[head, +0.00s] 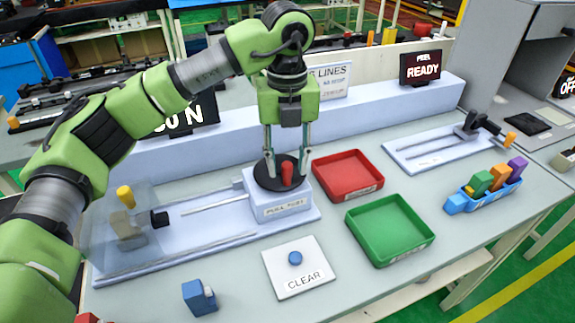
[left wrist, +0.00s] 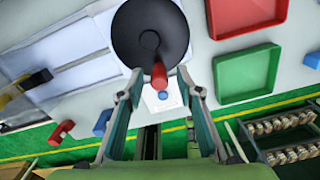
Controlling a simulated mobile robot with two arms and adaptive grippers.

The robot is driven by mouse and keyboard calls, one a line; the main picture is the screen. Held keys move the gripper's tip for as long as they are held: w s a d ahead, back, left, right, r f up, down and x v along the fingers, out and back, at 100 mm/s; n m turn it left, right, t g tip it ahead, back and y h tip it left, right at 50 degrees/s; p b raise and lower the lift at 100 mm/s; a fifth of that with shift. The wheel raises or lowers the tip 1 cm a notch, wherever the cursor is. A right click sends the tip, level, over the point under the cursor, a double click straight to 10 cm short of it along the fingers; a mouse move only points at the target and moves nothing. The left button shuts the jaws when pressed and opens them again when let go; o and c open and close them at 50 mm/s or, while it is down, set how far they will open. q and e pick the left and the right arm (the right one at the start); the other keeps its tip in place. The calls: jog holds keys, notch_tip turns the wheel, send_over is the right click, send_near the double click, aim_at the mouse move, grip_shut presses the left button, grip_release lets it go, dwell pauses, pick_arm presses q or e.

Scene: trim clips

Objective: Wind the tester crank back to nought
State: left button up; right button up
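The tester crank is a black disc (head: 266,173) with an upright red handle (head: 287,174), on top of the white pull-test block (head: 280,203). The disc (left wrist: 135,30) and red handle (left wrist: 159,75) also show in the left wrist view. My left gripper (head: 286,163) points down over the crank, open, with a finger on each side of the red handle and gaps between; whether either finger touches it I cannot tell. The dark display (head: 190,117) behind my left arm is partly hidden and shows a reading ending in "0 N". My right gripper is not in view.
A clear guard (head: 122,235) covers the rig's left end. A CLEAR button plate (head: 298,270), a blue block (head: 199,298), red tray (head: 347,175) and green tray (head: 390,230) surround the tester. The peel rig (head: 450,147) and a blue holder (head: 485,197) stand to the right.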

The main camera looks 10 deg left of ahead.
pick_arm(q)
notch_tip(320, 180, up, 10)
jog(key=shift+r, duration=0.25)
dwell(0.3)
